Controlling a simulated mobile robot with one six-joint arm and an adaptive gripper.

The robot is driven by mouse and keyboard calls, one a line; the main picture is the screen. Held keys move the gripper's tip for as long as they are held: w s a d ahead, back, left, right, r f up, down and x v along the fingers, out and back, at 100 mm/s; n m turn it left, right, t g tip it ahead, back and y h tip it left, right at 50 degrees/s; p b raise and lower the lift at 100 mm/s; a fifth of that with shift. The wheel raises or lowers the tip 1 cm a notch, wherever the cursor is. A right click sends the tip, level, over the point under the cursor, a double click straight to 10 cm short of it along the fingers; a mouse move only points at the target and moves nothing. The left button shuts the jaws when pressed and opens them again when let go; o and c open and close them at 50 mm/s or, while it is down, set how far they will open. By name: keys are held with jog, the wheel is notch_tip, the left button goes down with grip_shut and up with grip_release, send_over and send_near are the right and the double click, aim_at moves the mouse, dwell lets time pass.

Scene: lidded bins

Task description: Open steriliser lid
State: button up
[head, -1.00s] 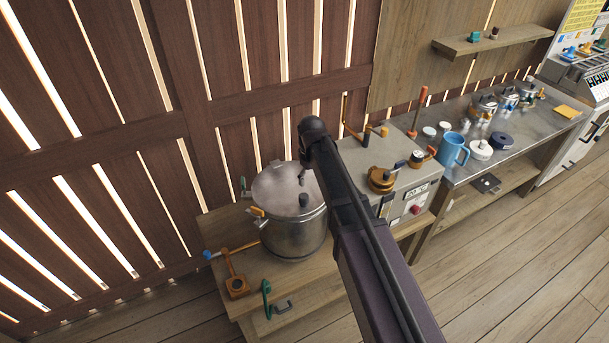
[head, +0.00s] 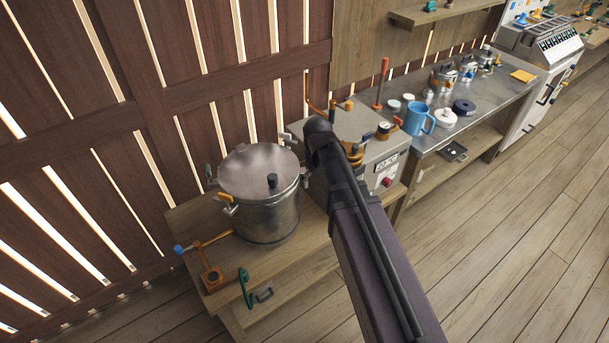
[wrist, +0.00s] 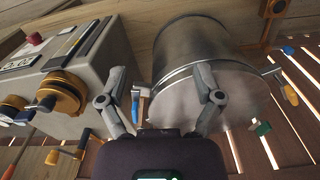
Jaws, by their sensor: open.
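The likely steriliser is a round metal pot (head: 262,215) on a low wooden bench. In the head view my gripper (head: 295,158) is right of the pot, partly hidden by my arm.
A grey control box (wrist: 75,75) with orange knobs and a display stands close beside the pot. An orange stand (head: 211,277) and a green hook (head: 245,288) are at the bench's front left. A slatted wall is behind. A metal bench (head: 470,92) holds a blue mug (head: 418,120).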

jog(key=s+d+f+m+b, duration=0.2)
jog(key=s+d, duration=0.1)
jog(key=d, duration=0.2)
jog(key=shift+s+f, duration=0.2)
jog(key=shift+s, duration=0.1)
jog(key=s+d+m, duration=0.3)
jog(key=s+d, duration=0.4)
jog(key=shift+s+d, duration=0.2)
jog(key=shift+d, duration=0.05)
dwell(0.4)
